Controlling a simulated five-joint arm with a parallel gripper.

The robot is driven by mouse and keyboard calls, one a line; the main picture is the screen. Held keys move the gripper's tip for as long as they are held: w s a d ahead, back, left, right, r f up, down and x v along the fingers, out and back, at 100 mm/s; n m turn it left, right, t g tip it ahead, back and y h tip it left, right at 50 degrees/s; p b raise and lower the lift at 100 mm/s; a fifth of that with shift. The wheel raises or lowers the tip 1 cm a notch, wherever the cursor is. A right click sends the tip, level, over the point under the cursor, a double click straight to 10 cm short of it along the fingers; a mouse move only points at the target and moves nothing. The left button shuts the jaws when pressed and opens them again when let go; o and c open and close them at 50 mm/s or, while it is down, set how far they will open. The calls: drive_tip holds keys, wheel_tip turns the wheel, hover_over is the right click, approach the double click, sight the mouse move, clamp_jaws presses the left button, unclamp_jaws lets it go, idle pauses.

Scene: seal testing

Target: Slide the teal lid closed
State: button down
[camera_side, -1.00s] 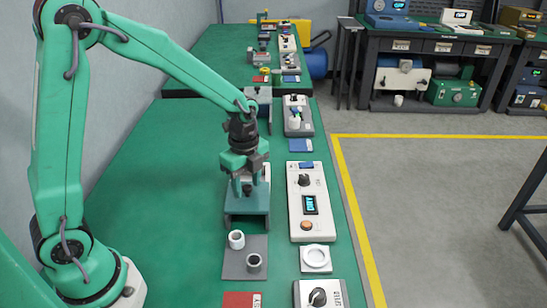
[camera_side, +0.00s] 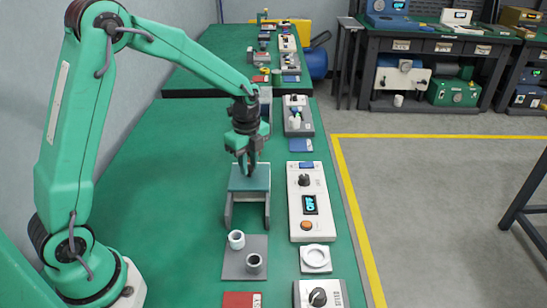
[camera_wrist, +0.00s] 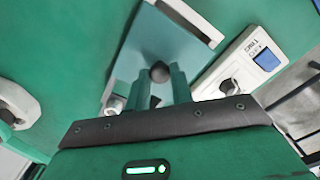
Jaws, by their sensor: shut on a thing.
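The teal lid (camera_side: 250,178) lies flat across the far part of a grey open-ended frame (camera_side: 228,212) in the side view. The near part of the frame is uncovered between its two side walls. My gripper (camera_side: 247,172) points down over the lid and is shut on its knob. In the wrist view the lid (camera_wrist: 150,45) is a pale teal plate, and its dark round knob (camera_wrist: 159,72) shows between the fingers of my gripper (camera_wrist: 160,92). The fingers partly hide the knob, and a pale bar (camera_wrist: 187,20) crosses beyond the lid.
A white control box (camera_side: 303,225) with a knob, display and orange button stands close on the right. A grey pad (camera_side: 233,262) with two small cups is nearer the camera. A white dish (camera_side: 316,257) sits beside it. The green bench left of the frame is clear.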

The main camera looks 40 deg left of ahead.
drive_tip(key=shift+w+a+r, duration=0.1)
drive_tip(key=shift+w+a, duration=0.9)
drive_tip(key=c, duration=1.2)
unclamp_jaws()
drive_tip(key=shift+d, duration=0.1)
drive_tip(key=shift+r, duration=0.2)
wheel_tip(320, 180, up, 7)
drive_tip(key=shift+r, duration=0.2)
drive_tip(key=shift+s, duration=0.1)
